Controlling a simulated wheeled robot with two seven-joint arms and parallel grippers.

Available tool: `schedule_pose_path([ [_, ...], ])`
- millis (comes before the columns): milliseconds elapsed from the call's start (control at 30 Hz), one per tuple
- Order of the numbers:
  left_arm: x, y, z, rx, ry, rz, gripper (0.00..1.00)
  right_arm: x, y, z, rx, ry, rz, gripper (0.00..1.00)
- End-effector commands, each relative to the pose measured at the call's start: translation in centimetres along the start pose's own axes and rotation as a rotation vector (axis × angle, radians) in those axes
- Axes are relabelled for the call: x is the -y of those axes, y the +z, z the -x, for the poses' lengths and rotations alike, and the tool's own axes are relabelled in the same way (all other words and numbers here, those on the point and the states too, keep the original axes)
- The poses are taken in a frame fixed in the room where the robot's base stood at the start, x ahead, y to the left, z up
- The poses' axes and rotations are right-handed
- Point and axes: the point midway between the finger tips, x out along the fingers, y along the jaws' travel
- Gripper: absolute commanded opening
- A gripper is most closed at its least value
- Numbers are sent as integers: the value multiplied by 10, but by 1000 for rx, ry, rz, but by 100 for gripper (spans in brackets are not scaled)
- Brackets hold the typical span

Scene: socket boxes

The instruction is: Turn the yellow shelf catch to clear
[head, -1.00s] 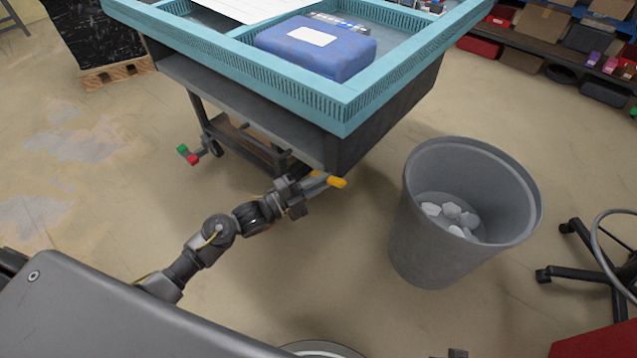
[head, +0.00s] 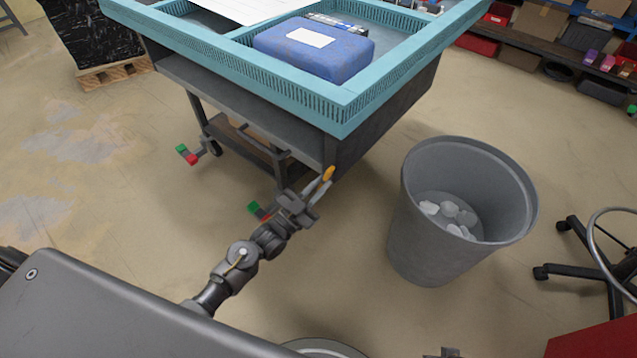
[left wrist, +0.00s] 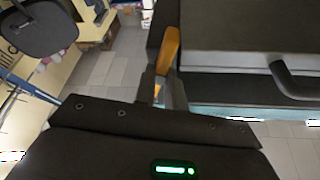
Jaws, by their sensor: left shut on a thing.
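The yellow shelf catch (head: 328,174) is at the lower front corner of the cart's dark shelf, under the blue-rimmed tray top. In the head view it points up and away from my arm. My left gripper (head: 316,190) is shut on it, and its fingers hide part of the catch. In the left wrist view the yellow catch (left wrist: 169,48) sticks out beyond the fingertips (left wrist: 160,86), beside the dark shelf edge.
The blue-rimmed cart (head: 345,118) holds a blue case (head: 315,55). Red-and-green pedals (head: 187,154) sit by its wheels. A grey bin (head: 415,240) with white scraps stands right of my left gripper. A wheeled chair base (head: 575,262) is farther right.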

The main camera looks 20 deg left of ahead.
Motion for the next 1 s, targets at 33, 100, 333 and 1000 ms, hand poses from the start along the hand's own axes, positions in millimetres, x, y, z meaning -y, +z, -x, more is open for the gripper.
schedule_pose_path([
  [33,-1,-1,0,3,-16,35,0,0,1,-1,4,0,0,0],
  [100,-1,0,0,3,-36,81,0,0,3,-6,7,0,0,0],
  [333,-2,0,0,3,-85,202,0,0,8,-16,15,0,1,0],
  [1000,-3,0,0,3,-117,284,0,1,13,-24,20,-2,2,0],
])
